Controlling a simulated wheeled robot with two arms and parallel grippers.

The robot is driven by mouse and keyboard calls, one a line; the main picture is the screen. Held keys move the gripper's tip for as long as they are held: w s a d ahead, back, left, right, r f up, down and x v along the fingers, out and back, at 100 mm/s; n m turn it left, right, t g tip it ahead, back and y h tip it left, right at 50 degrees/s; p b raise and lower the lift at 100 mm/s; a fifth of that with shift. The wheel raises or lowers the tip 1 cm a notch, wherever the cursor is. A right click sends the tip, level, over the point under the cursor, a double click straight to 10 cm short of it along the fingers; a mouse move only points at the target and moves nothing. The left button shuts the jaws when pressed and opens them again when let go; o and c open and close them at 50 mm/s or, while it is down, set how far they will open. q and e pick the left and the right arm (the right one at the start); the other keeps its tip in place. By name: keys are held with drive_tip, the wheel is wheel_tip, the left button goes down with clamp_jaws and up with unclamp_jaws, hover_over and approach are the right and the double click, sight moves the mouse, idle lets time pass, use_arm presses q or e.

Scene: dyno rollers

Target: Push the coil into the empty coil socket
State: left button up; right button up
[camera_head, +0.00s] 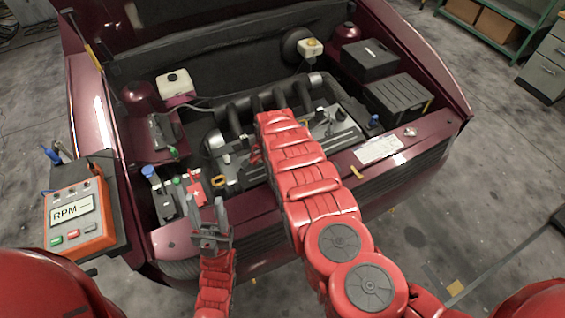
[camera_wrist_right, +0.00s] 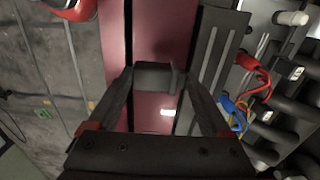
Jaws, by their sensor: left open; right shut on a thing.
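My right gripper (camera_wrist_right: 153,82) is shut on a dark grey block, which I take to be the coil (camera_wrist_right: 153,74), held between its fingertips in the right wrist view. The coil appears over the maroon front panel, left of the engine. In the head view my red right arm reaches over the engine (camera_head: 345,133) and hides its gripper and the coil. I cannot make out the empty coil socket in either view. My left gripper (camera_head: 212,232) is open and empty, in front of the car's front edge.
A red connector (camera_wrist_right: 247,62) and a blue connector (camera_wrist_right: 232,104) with loose wires lie beside the engine's dark pipes. An orange RPM box (camera_head: 77,216) stands at the left. A black box (camera_head: 398,98) and a white-capped reservoir (camera_head: 174,84) flank the engine.

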drive_tip(key=shift+f+b, duration=2.65)
drive_tip(key=shift+f, duration=0.6)
drive_tip(key=o, duration=1.2)
drive_tip(key=shift+r, duration=0.1)
drive_tip(key=shift+w+r, duration=0.1)
drive_tip(key=shift+r, duration=0.3)
wheel_tip(320, 180, up, 10)
drive_tip(key=shift+r+b, duration=0.15)
drive_tip(key=shift+b, duration=0.7)
wheel_tip(320, 180, up, 6)
drive_tip(key=p, duration=0.2)
drive_tip(key=shift+p, duration=0.4)
